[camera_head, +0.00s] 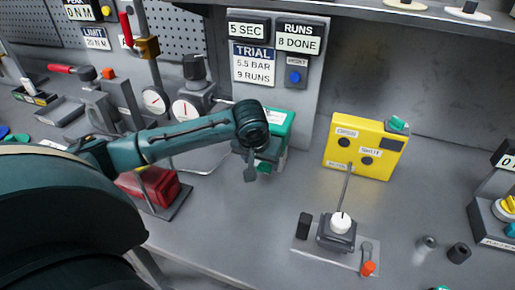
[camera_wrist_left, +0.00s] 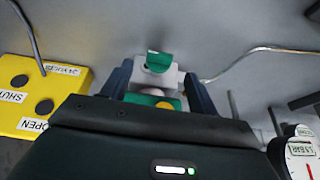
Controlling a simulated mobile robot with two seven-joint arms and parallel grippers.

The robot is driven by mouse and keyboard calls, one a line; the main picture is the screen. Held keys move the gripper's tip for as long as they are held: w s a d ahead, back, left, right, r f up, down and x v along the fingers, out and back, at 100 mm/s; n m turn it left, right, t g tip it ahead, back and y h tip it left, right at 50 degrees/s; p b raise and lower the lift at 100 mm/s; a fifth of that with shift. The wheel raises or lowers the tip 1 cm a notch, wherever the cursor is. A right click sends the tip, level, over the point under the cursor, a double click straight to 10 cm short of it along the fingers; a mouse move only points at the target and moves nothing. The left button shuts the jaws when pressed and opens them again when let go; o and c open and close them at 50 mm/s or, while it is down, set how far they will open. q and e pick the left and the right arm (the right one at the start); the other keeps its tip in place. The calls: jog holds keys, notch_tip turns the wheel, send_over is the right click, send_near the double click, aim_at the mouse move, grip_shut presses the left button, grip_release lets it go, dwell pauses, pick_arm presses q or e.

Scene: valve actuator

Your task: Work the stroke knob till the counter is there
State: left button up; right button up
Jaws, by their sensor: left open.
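The counter (camera_head: 298,38) on the upright panel reads "RUNS 8 DONE". The trial card (camera_head: 254,64) beside it reads "5.5 BAR, 9 RUNS". A green knob (camera_wrist_left: 159,62) on a pale block shows in the left wrist view between my left gripper's fingers (camera_wrist_left: 158,88); no label on it is readable, so I cannot tell if it is the stroke knob. In the head view my left gripper (camera_head: 258,168) is open and hangs in front of the green-topped unit (camera_head: 279,122), partly hiding it. Contact with the knob cannot be told. My right gripper is not in view.
A yellow box (camera_head: 346,171) with OPEN and SHUT labels and dark round spots stands to the right. A white-topped switch (camera_head: 341,223) is at the front. A red block (camera_head: 159,181) and gauges (camera_head: 186,108) are to the left. Bench between unit and switch is clear.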

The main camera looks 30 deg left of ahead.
pick_arm(q)
jog(key=a+v, duration=0.1)
jog(key=v, duration=0.7)
jog(key=shift+d+r, duration=0.2)
jog(key=shift+d, duration=0.35)
jog(key=shift+s+f, duration=0.1)
jog(key=shift+s, duration=0.05)
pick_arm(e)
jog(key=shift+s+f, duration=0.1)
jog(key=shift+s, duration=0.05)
